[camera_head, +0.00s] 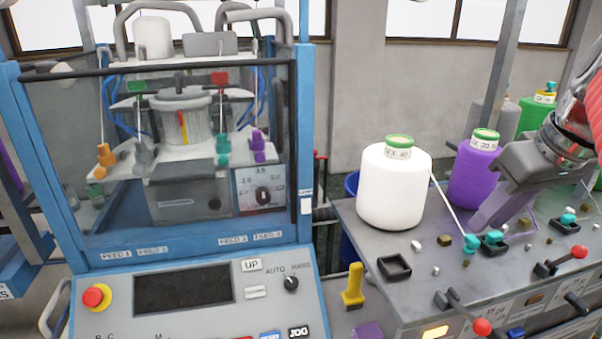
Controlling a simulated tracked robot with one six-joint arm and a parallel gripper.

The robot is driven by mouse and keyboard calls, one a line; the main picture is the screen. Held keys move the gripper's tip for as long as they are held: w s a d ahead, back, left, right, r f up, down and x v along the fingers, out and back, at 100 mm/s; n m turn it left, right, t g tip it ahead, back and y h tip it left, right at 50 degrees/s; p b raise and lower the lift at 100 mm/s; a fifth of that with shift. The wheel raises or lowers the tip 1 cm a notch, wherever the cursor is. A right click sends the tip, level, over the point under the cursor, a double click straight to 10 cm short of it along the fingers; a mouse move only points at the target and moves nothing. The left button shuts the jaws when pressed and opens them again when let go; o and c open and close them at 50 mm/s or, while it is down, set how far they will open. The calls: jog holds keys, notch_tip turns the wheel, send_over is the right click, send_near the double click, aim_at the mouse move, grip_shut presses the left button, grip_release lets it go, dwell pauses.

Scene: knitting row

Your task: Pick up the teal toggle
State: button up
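A small teal toggle (494,238) sits at a dark socket on the grey bench top (400,239). Another teal piece (470,243) stands just left of it. A third teal toggle (568,215) sits at another dark socket farther right. My gripper (482,222) reaches down from the upper right, its grey fingers tilted, tips close above the nearer teal toggle. The fingers overlap from this side, so the gap between them is hidden. I cannot tell whether the tips touch the toggle.
A white yarn cone (392,190) and a purple cone (470,178) stand behind the sockets. An empty dark square socket (394,267) lies left. Red-knobbed levers (481,326) line the front edge. A yellow toggle (353,285) stands left of the bench. A blue-framed machine (190,257) fills the left.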

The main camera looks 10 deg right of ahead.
aim_at(474, 238)
jog(key=shift+x, duration=2.6)
jog(key=shift+s+d, duration=0.1)
jog(key=shift+d, duration=0.05)
grip_shut()
